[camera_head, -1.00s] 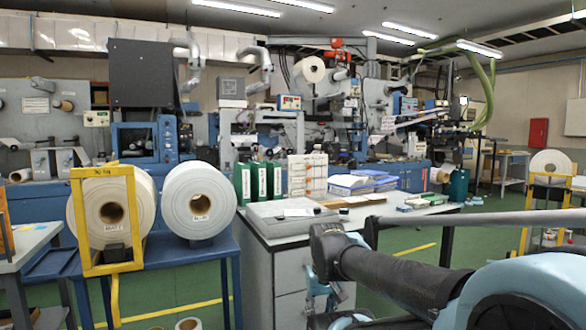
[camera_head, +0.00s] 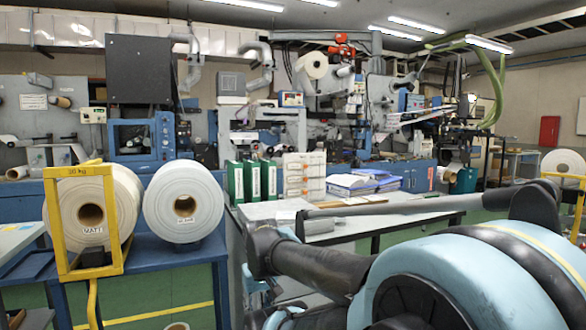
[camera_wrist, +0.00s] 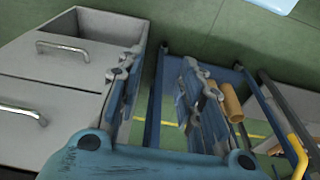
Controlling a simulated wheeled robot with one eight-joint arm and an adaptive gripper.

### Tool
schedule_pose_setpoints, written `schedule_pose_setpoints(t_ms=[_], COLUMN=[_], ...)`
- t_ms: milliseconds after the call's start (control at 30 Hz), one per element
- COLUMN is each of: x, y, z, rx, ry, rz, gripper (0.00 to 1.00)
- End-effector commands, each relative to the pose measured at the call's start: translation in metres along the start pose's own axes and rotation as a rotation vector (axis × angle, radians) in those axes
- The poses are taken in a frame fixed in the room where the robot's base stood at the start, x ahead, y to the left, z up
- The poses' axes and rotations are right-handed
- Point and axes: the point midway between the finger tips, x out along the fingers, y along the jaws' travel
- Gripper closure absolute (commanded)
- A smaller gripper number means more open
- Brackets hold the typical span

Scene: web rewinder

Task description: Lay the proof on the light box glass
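In the head view a small white sheet (camera_head: 286,215), possibly the proof, lies on the grey desk (camera_head: 258,211). My arm covers much of the desk front, and I cannot clearly make out the light box glass. My gripper (camera_wrist: 163,62) shows in the wrist view with its two blue fingers apart and nothing between them. It points down beside the grey drawer cabinet (camera_wrist: 50,95), over the gap between that and a blue table frame. In the head view only part of the gripper shows, low in front of the desk.
Two large white rolls (camera_head: 184,202) stand on a blue table (camera_head: 160,258) at left, one in a yellow frame (camera_head: 50,215). Green binders (camera_head: 252,180), a drawer organiser (camera_head: 303,176) and blue-edged papers (camera_head: 350,181) stand along the desk's back. Green floor lies below.

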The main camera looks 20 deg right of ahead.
Motion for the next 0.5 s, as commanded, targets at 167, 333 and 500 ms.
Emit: schedule_pose_setpoints(t_ms=[167,333,500], x=[-0.018,-0.060,-0.113], y=[0.002,0.011,0.030], z=[-0.002,-0.042,-0.096], rx=[-0.027,-0.134,-0.289], ry=[0.007,-0.013,-0.037], rz=[0.000,-0.005,-0.017], gripper=[0.21,0.02,0.02])
